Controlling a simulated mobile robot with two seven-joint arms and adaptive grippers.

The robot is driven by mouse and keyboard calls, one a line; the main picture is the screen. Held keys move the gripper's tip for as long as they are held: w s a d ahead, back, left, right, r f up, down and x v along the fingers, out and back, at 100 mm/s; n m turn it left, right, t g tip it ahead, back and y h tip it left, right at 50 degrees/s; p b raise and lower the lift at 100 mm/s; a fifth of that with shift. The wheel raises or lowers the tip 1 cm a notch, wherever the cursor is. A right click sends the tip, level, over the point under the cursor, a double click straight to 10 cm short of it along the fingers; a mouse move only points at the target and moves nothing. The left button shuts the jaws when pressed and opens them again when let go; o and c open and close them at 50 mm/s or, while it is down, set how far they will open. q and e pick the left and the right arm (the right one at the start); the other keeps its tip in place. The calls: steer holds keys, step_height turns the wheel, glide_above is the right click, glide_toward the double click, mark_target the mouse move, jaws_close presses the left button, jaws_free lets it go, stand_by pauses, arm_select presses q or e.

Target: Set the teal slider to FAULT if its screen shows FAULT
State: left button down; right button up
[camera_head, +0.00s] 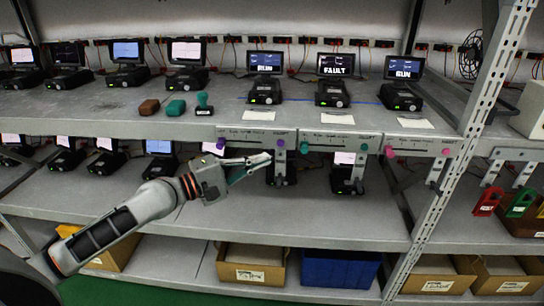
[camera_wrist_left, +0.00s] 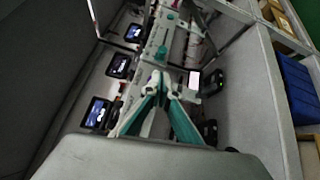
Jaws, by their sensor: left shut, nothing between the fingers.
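The middle screen (camera_head: 336,65) reads FAULT. Below it, the teal-marked rail panel (camera_head: 335,139) is on the shelf's front edge. A teal knob (camera_head: 303,149) is at its left end, and a smaller teal piece (camera_head: 364,147) is at its right end, above a hanging pale strip. My left gripper (camera_head: 268,157) is shut and empty, in front of the purple-marked panel, to the left of the teal knob. In the left wrist view, its fingertips (camera_wrist_left: 157,76) are together, with a teal knob (camera_wrist_left: 161,54) beyond them. My right gripper is not in view.
Screens on either side (camera_head: 265,62) (camera_head: 404,68) read RUN. The purple-marked panel (camera_head: 250,133) and pink-marked panel (camera_head: 415,140) flank the teal one. Teal and brown stamp-like objects (camera_head: 176,107) lie on the shelf. A metal upright (camera_head: 467,120) stands to the right.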

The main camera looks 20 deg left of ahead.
mark_target(301, 146)
arm_select(q)
steer(key=p+x, duration=0.1)
steer(key=x, duration=0.7)
steer(key=shift+p, duration=0.3)
steer(key=shift+w+d, duration=0.25)
steer(key=shift+w, duration=0.1)
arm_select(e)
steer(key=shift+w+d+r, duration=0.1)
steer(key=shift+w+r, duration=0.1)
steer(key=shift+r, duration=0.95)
